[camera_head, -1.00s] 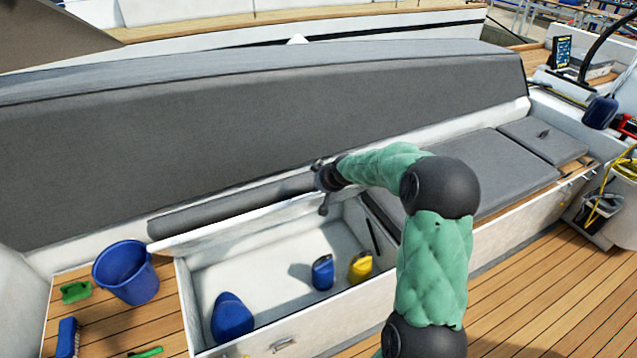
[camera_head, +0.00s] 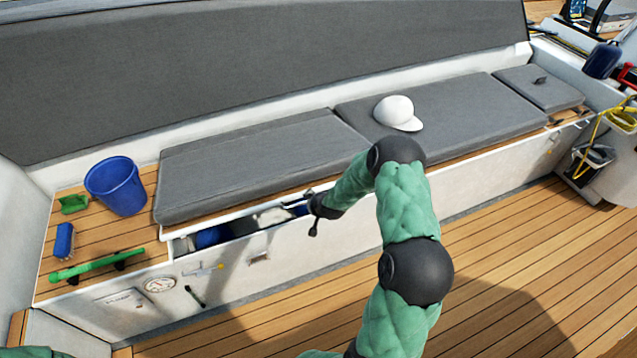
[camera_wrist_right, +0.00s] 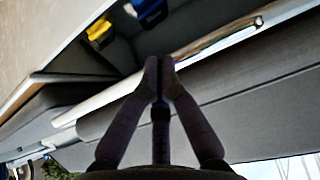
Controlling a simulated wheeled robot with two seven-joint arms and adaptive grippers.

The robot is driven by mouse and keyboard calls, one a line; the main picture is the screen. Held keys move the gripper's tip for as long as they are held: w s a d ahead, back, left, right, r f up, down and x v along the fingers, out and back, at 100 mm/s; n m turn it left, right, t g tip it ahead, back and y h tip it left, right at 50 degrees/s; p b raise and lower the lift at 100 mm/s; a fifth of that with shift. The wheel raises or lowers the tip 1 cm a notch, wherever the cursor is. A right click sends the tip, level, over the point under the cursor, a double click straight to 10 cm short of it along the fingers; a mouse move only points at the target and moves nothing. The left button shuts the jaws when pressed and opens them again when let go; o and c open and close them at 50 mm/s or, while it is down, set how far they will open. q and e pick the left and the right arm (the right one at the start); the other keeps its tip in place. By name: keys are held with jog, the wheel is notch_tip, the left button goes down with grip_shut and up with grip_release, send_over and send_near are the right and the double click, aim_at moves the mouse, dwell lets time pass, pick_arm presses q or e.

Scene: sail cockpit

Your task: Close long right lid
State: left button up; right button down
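The long lid (camera_head: 255,165) carries a grey cushion and lies tilted, its front edge a little above the locker (camera_head: 150,283). A narrow dark gap shows the locker's inside and part of a blue item (camera_head: 211,237). My right gripper (camera_head: 312,203) is at the right end of the lid's front edge. In the right wrist view its fingertips (camera_wrist_right: 160,64) are together and overlap the lid's pale edge (camera_wrist_right: 100,99); no object shows between them. My left gripper is out of view.
A blue bucket (camera_head: 116,186), a green scoop (camera_head: 74,203), a blue brush (camera_head: 64,241) and a green-handled tool (camera_head: 97,264) are on the wooden ledge at left. A white cap (camera_head: 397,112) lies on the neighbouring cushion (camera_head: 450,118). The deck (camera_head: 520,240) in front is clear.

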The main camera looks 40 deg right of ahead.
notch_tip(320, 180, down, 16)
jog(key=s+a+t+b, duration=0.1)
jog(key=s+b, duration=0.1)
jog(key=b, duration=0.6)
jog(key=shift+s+f+h, duration=0.15)
jog(key=shift+s+h, duration=0.15)
jog(key=shift+s, duration=0.1)
jog(key=v, duration=1.2)
jog(key=shift+w+d+r+t, duration=0.2)
jog(key=shift+w+r+t, duration=0.05)
jog(key=shift+r+t, duration=0.2)
